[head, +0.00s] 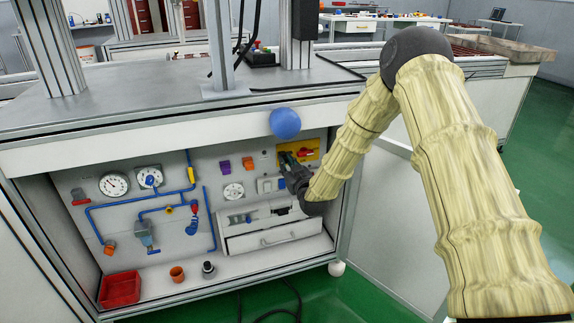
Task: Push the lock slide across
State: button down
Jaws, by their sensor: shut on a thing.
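A yellow plate (312,146) with a red handle (305,153) is on the back panel of the open cabinet under the bench. My gripper (283,157) reaches in from the right, its fingertips at the plate's lower left edge. It is shut on a small part there, most likely the lock slide. The fingers hide this part, so its shape and how far across it sits cannot be told.
A blue ball (285,123) shows just above the gripper, by the bench edge. Gauges (114,185), blue pipes (115,206) and a white drawer (275,239) fill the cabinet. A red bin (120,289) stands low at left. An open door (385,220) is at right.

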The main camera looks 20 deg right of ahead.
jog(key=shift+d+p, duration=0.55)
jog(key=shift+d, duration=1.2)
jog(key=c, duration=1.3)
grip_release()
jog(key=shift+d, duration=0.15)
jog(key=shift+c, duration=0.2)
jog(key=s, duration=1.2)
jog(key=shift+d, duration=0.25)
